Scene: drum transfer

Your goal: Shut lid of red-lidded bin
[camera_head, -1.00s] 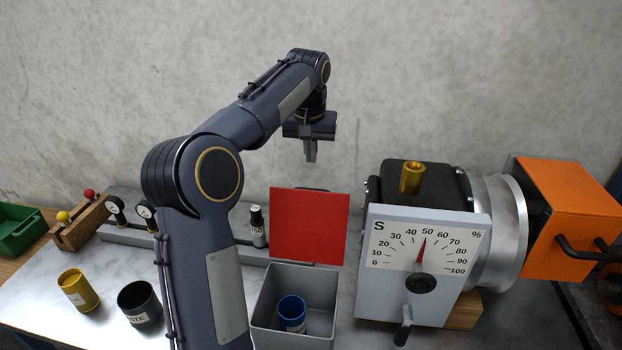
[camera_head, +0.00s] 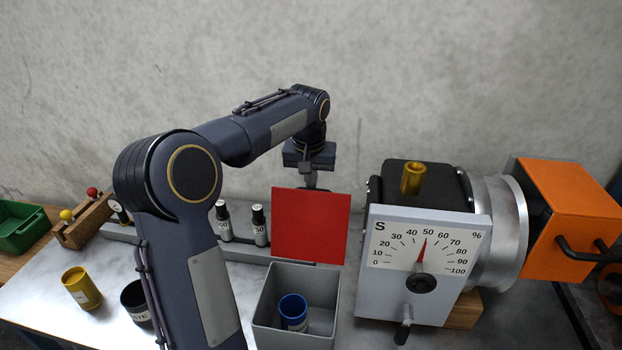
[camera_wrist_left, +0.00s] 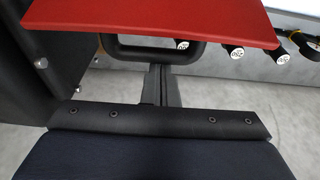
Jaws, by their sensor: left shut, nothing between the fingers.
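The grey bin (camera_head: 322,323) stands on the bench with its red lid (camera_head: 310,226) raised upright at its back edge. A blue cup (camera_head: 292,312) is inside the bin. My left gripper (camera_head: 311,180) is behind the lid, near its top edge, and its fingertips are partly hidden by the lid. In the left wrist view the shut fingers (camera_wrist_left: 161,88) are close to a dark handle (camera_wrist_left: 150,52) at the red lid (camera_wrist_left: 170,18); I cannot tell whether they touch it. My right gripper does not show.
A grey dial box (camera_head: 425,265) and a large metal drum with an orange end (camera_head: 560,215) stand right of the bin. Small bottles (camera_head: 259,226) stand left of the lid. A yellow cup (camera_head: 80,289) and a dark cup (camera_head: 136,300) are at the left.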

